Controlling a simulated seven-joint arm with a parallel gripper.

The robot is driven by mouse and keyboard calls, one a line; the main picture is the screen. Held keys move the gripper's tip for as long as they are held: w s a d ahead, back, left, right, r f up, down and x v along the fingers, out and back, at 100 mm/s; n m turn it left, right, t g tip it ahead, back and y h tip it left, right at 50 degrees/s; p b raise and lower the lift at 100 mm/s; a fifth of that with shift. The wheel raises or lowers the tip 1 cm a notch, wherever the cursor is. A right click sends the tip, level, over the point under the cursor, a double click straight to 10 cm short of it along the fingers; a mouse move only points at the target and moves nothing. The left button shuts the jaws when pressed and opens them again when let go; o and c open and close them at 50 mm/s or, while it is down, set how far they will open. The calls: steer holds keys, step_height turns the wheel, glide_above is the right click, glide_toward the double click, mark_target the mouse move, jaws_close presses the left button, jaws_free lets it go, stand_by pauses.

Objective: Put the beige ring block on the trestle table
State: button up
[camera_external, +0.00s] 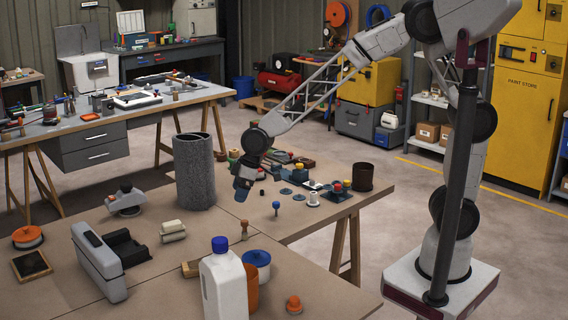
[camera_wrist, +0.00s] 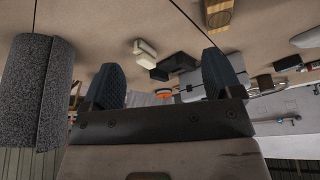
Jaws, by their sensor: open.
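A cream-beige block (camera_external: 172,231) lies on the near brown table, right of a grey and black device. It also shows in the wrist view (camera_wrist: 145,49), beyond and between my fingertips; I cannot make out a ring shape on it. My gripper (camera_external: 241,196) hangs over the brown table, to the right of and apart from the beige block. In the wrist view my gripper (camera_wrist: 163,78) has its two dark fingers wide apart with nothing held between them. A grey-topped table (camera_external: 150,108) on wooden trestle legs stands at the back left; the brown table (camera_external: 120,205) also has wooden trestle legs.
A tall grey cylinder (camera_external: 195,170) stands left of my gripper and is close in the wrist view (camera_wrist: 35,90). A white bottle (camera_external: 223,285) with a blue cap stands in front. Small parts (camera_external: 310,190) crowd the table's right part. A black and grey device (camera_external: 105,260) sits left.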

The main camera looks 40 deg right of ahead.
steer(key=s+d+r+m+h, duration=0.1)
steer(key=s+d+r+m, duration=0.35)
steer(key=d, duration=1.15)
steer(key=w+d+r+m+h, duration=0.1)
steer(key=d+r, duration=0.7)
steer(key=d, duration=0.8)
steer(key=s+d+r+m+h, duration=0.1)
steer(key=s+d+m, duration=0.5)
steer(key=s+d, duration=1.1)
steer(key=d, duration=0.2)
steer(key=shift+d+r+h, duration=0.2)
steer(key=shift+d+h, duration=0.1)
steer(key=shift+d, duration=0.1)
